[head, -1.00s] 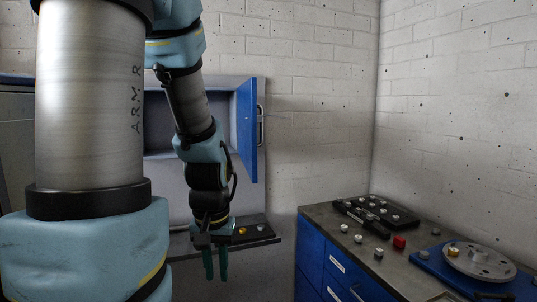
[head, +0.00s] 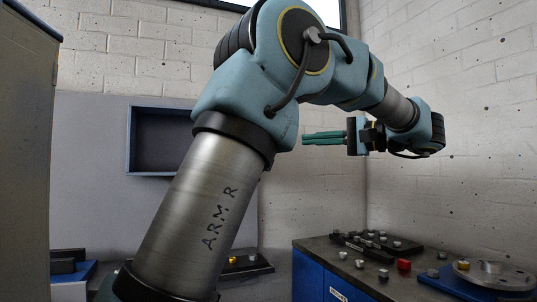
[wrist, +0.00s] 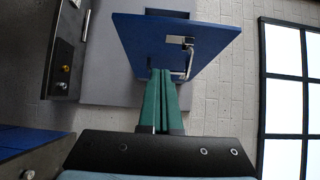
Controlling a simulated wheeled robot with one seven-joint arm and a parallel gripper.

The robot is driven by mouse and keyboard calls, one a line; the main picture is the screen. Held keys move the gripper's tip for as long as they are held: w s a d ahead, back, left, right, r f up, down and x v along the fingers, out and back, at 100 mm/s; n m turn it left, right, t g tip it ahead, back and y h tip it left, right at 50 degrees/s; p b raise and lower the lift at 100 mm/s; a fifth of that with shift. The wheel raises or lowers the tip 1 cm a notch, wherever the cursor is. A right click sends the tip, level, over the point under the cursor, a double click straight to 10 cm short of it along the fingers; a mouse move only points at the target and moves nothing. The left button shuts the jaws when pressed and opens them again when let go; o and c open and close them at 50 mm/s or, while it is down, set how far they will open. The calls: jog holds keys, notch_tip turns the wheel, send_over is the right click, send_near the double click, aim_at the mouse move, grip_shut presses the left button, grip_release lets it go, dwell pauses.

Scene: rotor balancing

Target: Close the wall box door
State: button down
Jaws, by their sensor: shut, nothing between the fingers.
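The wall box (head: 131,140) is a blue-rimmed recess in a grey wall panel. Its interior shows open at left in the head view, and my arm covers its right side. The blue door (wrist: 140,45) with a metal handle (wrist: 188,62) stands open in the wrist view; in the head view my arm hides it. My gripper (head: 305,138) is raised right of the box, its teal fingers level and pointing left. In the wrist view the closed, empty fingers (wrist: 160,72) reach the door's lower edge in the picture, near the handle; I cannot tell whether they touch.
A workbench (head: 318,247) with blue drawers stands at lower right. It carries a black tray of knobs (head: 375,241), a red block (head: 404,265) and a rotor disc (head: 495,276). A small shelf (head: 250,268) is below the box. A grey cabinet (head: 25,150) stands at left.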

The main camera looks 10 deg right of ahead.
jog(key=s+a+p+x, duration=0.1)
jog(key=s+p+x, duration=0.1)
jog(key=x, duration=1)
jog(key=shift+a+p, duration=0.65)
jog(key=shift+w+a, duration=0.1)
jog(key=shift+a, duration=0.05)
